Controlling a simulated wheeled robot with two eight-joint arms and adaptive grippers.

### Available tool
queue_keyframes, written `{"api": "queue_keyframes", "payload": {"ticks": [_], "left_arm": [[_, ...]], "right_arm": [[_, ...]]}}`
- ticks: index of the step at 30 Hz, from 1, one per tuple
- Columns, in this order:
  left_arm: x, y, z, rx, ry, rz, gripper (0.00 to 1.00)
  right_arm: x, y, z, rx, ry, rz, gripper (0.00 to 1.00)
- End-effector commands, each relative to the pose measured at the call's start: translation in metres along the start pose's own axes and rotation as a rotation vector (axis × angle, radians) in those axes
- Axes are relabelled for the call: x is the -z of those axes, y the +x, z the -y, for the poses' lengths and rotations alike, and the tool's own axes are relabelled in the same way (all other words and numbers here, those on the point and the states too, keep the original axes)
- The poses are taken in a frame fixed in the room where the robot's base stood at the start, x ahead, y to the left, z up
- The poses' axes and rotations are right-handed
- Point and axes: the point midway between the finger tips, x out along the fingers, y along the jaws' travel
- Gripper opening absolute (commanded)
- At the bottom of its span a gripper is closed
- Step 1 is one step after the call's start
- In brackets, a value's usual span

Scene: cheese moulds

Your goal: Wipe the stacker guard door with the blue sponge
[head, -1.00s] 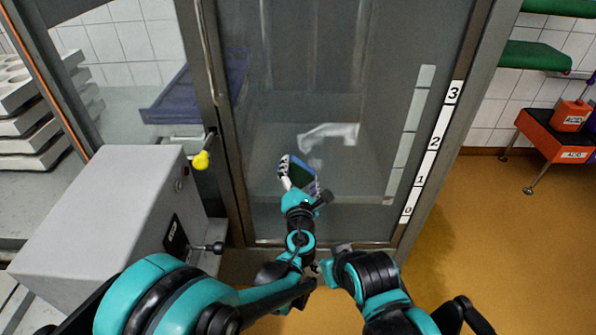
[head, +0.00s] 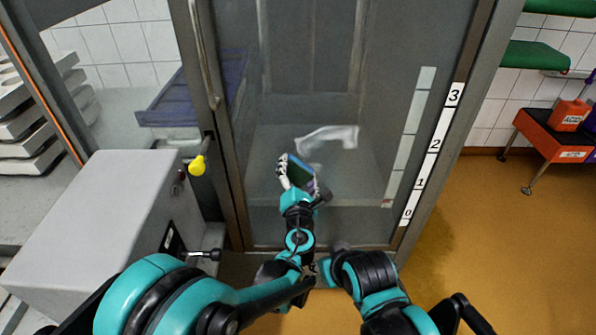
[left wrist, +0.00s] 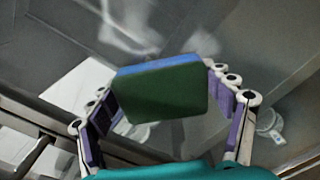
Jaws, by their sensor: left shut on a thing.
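The stacker guard door (head: 300,100) is a tall, see-through panel in a grey metal frame, standing in front of me in the head view. A whitish smear (head: 328,137) shows on or behind the panel. My left gripper (head: 299,172) is in front of the lower middle of the door. It is shut on the sponge (left wrist: 160,92), which shows a dark green face and a blue layer in the left wrist view, between the purple finger pads. I cannot tell whether the sponge touches the panel. My right arm shows at the bottom, but its gripper cannot be made out.
A grey box (head: 95,225) with a knob stands left of the door. A yellow knob (head: 197,165) sits by the door frame. A marked strip (head: 433,150) runs along the right frame. An orange stand (head: 553,135) is at the right; the floor before it is clear.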

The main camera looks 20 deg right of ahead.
Motion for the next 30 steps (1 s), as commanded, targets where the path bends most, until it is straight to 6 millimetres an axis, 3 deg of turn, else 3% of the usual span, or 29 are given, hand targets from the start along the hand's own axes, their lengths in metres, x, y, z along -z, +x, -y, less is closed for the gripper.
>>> {"api": "queue_keyframes", "payload": {"ticks": [30], "left_arm": [[0.0,0.019,0.0,0.0,0.0,0.0,0.34]], "right_arm": [[0.0,0.0,0.0,0.0,0.0,0.0,0.4]]}}
